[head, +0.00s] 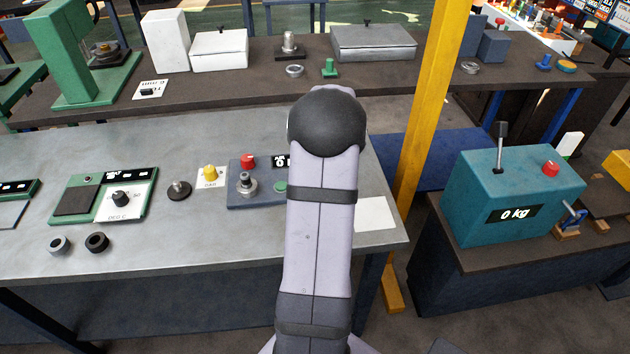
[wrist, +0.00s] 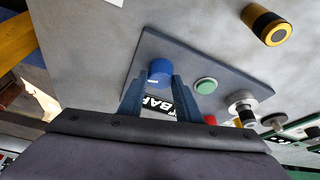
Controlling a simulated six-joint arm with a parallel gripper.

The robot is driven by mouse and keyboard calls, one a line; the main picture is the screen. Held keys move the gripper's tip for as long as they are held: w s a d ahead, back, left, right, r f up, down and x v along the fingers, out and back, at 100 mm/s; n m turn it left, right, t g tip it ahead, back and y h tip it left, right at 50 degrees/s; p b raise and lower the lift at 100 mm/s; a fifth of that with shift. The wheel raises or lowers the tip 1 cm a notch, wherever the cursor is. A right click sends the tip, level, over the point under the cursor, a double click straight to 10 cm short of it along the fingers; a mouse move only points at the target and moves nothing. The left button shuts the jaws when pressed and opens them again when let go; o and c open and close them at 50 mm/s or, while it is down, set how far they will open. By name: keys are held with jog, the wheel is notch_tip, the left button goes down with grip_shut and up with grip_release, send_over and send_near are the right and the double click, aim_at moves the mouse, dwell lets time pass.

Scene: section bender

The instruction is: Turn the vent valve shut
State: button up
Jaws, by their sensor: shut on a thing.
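A round blue knob (wrist: 160,70), which I take for the vent valve, stands on a blue-grey panel (wrist: 228,67) in the wrist view. No label on it can be read. My gripper (wrist: 161,80) has a finger on each side of the knob and is shut on it. In the head view the panel (head: 237,196) shows left of my arm, while my arm hides the knob and my gripper.
Close to the knob are a green button (wrist: 206,86), a metal knob (wrist: 243,102) and a partly hidden BAR display (wrist: 158,104). A yellow-and-black knob (wrist: 268,25) stands off the panel. A yellow post (head: 421,100) rises right of my arm.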

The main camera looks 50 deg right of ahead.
jog(key=n+b, duration=0.1)
jog(key=n+y+b, duration=0.1)
jog(key=b, duration=0.1)
jog(key=shift+d+f+n+t, duration=0.15)
jog(key=shift+f+n+t, duration=0.15)
jog(key=shift+n, duration=0.1)
jog(key=n, duration=0.1)
jog(key=n+y+b, duration=0.1)
jog(key=n+b, duration=0.1)
jog(key=shift+s+d+r+n, duration=0.1)
jog(key=shift+r+n, duration=0.15)
jog(key=shift+n, duration=0.05)
jog(key=n+y+p, duration=0.1)
jog(key=n+y, duration=0.1)
jog(key=n, duration=0.2)
jog(key=shift+d+r, duration=0.1)
jog(key=shift+r, duration=0.05)
jog(key=shift+d+n+g+y+p, duration=0.1)
jog(key=shift+n+g+y+p, duration=0.25)
jog(key=shift+n+p, duration=0.55)
jog(key=shift+n+g+y+p, duration=0.25)
jog(key=shift+n+y+p, duration=0.1)
jog(key=shift+n, duration=0.95)
jog(key=o, duration=1.1)
